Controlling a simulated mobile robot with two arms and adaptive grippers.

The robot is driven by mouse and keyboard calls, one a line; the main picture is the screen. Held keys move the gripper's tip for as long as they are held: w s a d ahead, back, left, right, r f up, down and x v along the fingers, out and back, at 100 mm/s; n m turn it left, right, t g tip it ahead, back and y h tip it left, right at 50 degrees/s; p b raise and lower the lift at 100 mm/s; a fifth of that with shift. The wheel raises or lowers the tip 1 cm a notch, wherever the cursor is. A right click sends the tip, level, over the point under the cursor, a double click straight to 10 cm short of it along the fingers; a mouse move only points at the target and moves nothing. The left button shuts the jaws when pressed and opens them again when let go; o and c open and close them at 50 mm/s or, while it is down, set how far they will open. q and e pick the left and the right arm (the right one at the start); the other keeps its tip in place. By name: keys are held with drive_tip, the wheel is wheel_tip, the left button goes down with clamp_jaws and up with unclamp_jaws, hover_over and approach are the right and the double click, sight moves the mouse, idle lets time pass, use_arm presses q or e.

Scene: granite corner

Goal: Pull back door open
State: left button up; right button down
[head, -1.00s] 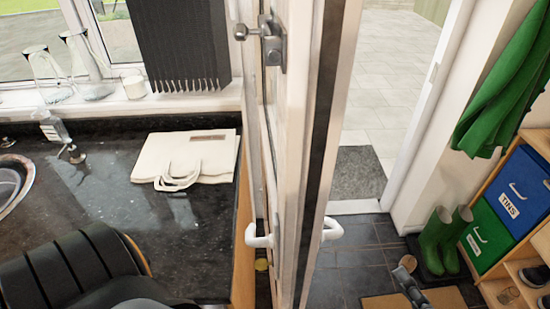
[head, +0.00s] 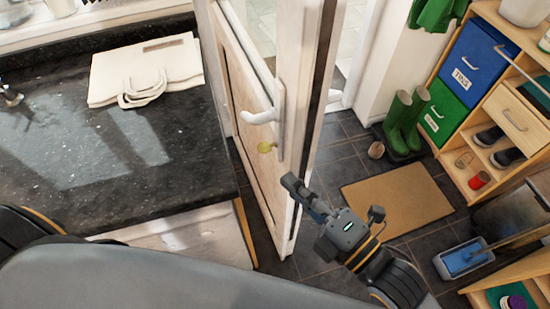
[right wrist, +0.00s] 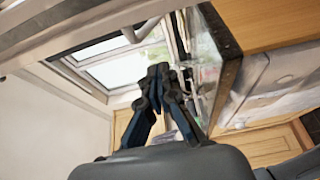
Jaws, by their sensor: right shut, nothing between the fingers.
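The shut fingers also show in the right wrist view (right wrist: 158,72). My left gripper is out of view.
A dark granite counter (head: 95,150) with a folded cream bag (head: 145,70) is left of the door. On the right are green boots (head: 405,120), a brown mat (head: 397,200), a shelf unit (head: 490,130) and a blue-grey tray (head: 463,258). Dark tiled floor lies between.

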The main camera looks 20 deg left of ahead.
sight(281, 145)
drive_tip(key=p+x, duration=0.1)
drive_tip(key=x, duration=0.4)
drive_tip(key=p+x, duration=0.1)
drive_tip(key=x, duration=0.4)
drive_tip(key=shift+w+r+p, duration=0.15)
drive_tip(key=shift+r+p, duration=0.05)
drive_tip(key=shift+p, duration=0.1)
drive_tip(key=w+d, duration=0.2)
drive_tip(key=d, duration=0.1)
drive_tip(key=shift+w+d+f+p, duration=0.15)
drive_tip(key=shift+d+p, duration=0.15)
drive_tip(key=shift+d, duration=0.05)
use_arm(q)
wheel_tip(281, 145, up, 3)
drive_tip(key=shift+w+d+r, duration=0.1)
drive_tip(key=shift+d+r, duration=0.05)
